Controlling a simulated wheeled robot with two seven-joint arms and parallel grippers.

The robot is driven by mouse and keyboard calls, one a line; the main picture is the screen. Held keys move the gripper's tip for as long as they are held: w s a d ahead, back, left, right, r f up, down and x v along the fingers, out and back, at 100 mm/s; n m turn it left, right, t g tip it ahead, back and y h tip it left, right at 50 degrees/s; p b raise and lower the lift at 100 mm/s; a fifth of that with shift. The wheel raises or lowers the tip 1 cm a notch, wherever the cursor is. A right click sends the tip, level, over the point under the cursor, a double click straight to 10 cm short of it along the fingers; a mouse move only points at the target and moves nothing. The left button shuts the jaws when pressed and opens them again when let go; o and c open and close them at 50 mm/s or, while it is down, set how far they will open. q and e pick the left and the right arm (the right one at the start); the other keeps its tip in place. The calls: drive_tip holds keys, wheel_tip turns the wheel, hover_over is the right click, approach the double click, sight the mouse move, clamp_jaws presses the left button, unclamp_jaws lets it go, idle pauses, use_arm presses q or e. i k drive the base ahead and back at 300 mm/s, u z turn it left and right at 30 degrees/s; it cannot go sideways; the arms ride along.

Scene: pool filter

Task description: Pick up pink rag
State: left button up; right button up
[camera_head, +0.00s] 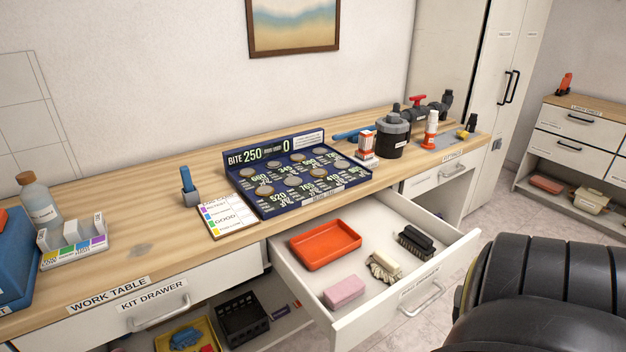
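A pink block-like folded piece (344,291), which looks like the pink rag, lies in the front left part of the open drawer (293,270). In the same drawer are an orange-red tray (325,245) behind it, a cream crumpled cloth or glove (383,267) to its right, and a black brush (415,242) farther right. Nothing touches the pink piece from above. Part of my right arm, black and ribbed, fills the lower right, right of the drawer. Neither gripper shows.
The work table (150,245) carries a blue coin-like board (290,178), a color chart card (227,215), a bottle (40,203) and a black pump pot (392,137). Below it, a shelf holds a black crate (243,318) and a yellow tray (165,342). A cabinet (580,125) stands right.

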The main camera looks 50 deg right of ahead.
sight(338, 295)
drive_tip(key=i, duration=0.4)
drive_tip(key=z, duration=0.9)
